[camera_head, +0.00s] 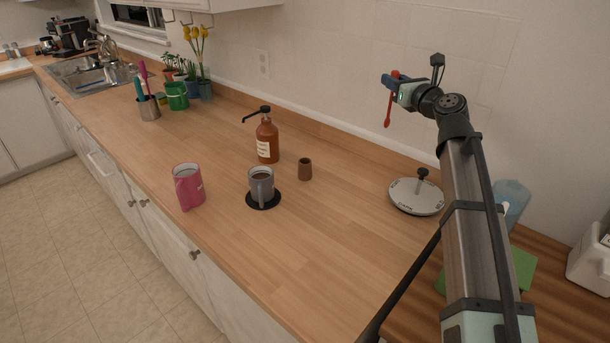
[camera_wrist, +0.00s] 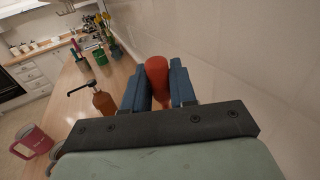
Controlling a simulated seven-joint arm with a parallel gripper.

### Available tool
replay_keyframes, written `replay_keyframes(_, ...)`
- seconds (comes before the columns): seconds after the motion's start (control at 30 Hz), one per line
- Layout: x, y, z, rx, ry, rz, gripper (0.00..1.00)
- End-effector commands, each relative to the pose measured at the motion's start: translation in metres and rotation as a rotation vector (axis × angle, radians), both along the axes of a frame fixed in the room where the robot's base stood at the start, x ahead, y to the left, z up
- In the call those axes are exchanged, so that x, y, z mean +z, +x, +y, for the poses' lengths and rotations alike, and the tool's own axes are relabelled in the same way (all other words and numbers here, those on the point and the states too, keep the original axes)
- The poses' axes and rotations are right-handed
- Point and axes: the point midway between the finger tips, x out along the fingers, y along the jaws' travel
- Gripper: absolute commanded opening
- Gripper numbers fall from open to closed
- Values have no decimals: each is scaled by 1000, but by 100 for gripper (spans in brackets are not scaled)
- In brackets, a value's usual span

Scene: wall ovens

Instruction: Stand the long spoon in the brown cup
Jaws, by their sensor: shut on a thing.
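The long spoon (camera_head: 388,109) is red and hangs roughly upright, high above the right part of the counter. My gripper (camera_head: 389,81) is shut on it near its upper end. In the wrist view the red spoon (camera_wrist: 157,78) sits between the two blue fingers of my gripper (camera_wrist: 156,88). The brown cup (camera_head: 305,169) is small and stands upright on the counter, below and to the left of my gripper in the head view. Its opening faces up. I cannot make out the brown cup in the wrist view.
An amber pump bottle (camera_head: 267,141) stands behind and left of the brown cup. A grey mug (camera_head: 261,184) on a black coaster and a pink mug (camera_head: 188,187) stand left. A round white scale-like disc (camera_head: 416,197) with a black knob lies right. Counter between disc and cup is clear.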

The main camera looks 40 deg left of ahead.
Motion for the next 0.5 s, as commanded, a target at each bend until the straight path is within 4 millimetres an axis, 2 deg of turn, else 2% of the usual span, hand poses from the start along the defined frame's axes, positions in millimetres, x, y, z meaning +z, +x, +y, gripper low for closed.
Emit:
replay_keyframes(0.03, -8, -10, 21, 14, -2, 2, 0)
replay_keyframes(0.2, -31, -42, 77, 48, -7, 5, 0)
replay_keyframes(0.4, -56, -83, 137, 92, -12, 6, 0)
replay_keyframes(0.5, -66, -101, 160, 109, -13, 8, 0)
